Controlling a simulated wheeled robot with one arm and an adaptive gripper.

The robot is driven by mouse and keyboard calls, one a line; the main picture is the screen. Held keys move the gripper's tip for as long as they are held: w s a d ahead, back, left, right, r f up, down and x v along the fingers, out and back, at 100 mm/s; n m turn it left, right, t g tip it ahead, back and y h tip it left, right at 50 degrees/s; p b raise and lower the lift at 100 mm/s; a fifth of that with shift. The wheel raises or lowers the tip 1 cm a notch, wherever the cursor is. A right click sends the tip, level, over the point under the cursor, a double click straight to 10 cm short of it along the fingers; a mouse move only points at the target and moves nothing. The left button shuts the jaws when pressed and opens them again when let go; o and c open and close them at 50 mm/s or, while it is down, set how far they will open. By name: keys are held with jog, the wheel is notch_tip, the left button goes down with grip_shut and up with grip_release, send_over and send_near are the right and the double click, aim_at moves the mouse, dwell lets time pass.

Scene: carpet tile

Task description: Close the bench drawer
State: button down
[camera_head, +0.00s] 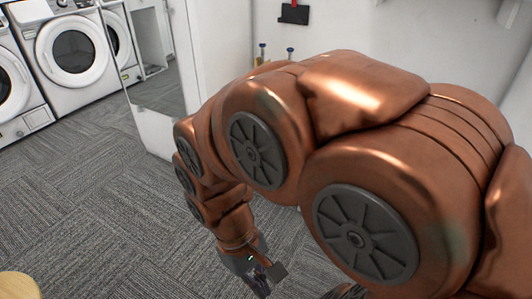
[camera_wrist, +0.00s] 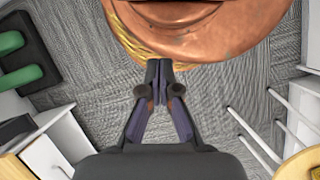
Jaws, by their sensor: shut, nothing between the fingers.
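My gripper (camera_head: 264,277) points down over the grey carpet at the lower middle of the head view. In the wrist view my gripper (camera_wrist: 160,72) has its fingertips together, with nothing between them. No drawer can be made out for certain. My arm hides much of the right side of the head view.
White front-loading machines (camera_head: 75,48) stand at the back left. A white partition (camera_head: 155,125) stands behind my arm. Green rounded objects (camera_wrist: 18,75) and white rods (camera_wrist: 262,130) flank my gripper in the wrist view. Carpet (camera_head: 100,200) at left is mostly clear.

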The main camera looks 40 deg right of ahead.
jog(key=w+d+n+g+h, duration=0.15)
jog(key=w+d+h, duration=0.35)
jog(key=d, duration=0.6)
jog(key=w+d+r+n+g+h+b, duration=0.15)
jog(key=w+d+h, duration=0.3)
jog(key=d, duration=0.75)
jog(key=w+d+f+n+g+h+p, duration=0.1)
jog(key=w+d+n+h, duration=0.35)
jog(key=d, duration=0.65)
jog(key=w+d+f+n+t+h+b, duration=0.1)
jog(key=w+d+f+n+t+h, duration=0.15)
jog(key=w, duration=0.45)
jog(key=w+d+f+n+t+h, duration=0.2)
jog(key=w+d+f+n+t, duration=0.15)
jog(key=w, duration=0.25)
jog(key=w+f+n+t+y, duration=0.2)
jog(key=w+f+n+t, duration=0.55)
jog(key=w+f, duration=0.6)
jog(key=s+f+b+x, duration=0.1)
jog(key=b+x, duration=0.4)
jog(key=x, duration=0.7)
jog(key=shift+s+d+f, duration=0.15)
jog(key=shift+d+f, duration=0.1)
jog(key=shift+d, duration=0.35)
